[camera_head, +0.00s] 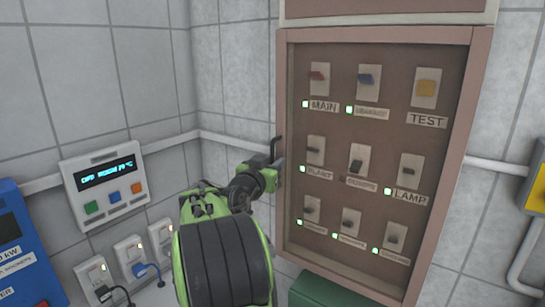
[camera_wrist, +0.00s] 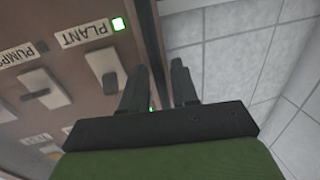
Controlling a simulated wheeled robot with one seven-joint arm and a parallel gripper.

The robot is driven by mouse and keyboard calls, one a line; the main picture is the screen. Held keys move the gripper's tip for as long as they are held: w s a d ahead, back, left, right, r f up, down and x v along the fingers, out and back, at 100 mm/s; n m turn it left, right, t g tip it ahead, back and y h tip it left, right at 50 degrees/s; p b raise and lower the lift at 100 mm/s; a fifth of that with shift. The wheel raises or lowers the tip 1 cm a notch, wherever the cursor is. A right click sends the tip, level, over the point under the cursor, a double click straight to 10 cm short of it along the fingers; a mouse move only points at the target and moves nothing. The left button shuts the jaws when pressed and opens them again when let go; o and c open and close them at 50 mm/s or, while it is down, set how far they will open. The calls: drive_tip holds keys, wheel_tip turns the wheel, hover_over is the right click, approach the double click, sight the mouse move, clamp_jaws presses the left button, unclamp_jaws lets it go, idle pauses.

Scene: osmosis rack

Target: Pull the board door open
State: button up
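The board door (camera_head: 290,240) is a brown-framed panel over rows of labelled switches, and it looks closed. A dark handle (camera_head: 276,147) stands on its left edge. My gripper (camera_head: 277,172) is at that left edge, just below or at the handle; I cannot tell whether they touch. In the wrist view my gripper (camera_wrist: 160,78) shows two dark fingers with a gap between them. The door's edge (camera_wrist: 150,35) runs behind that gap. No handle is clearly seen between the fingers.
Left of the board, the tiled wall carries a white display box (camera_head: 104,187), several sockets with plugs (camera_head: 130,255) and a blue unit (camera_head: 25,250). A green box (camera_head: 325,292) sits below the board. A yellow unit (camera_head: 537,180) is at far right. A pipe (camera_head: 230,139) runs along the wall.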

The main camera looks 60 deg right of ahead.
drive_tip(key=shift+d, duration=0.2)
clamp_jaws()
drive_tip(key=shift+a, duration=0.1)
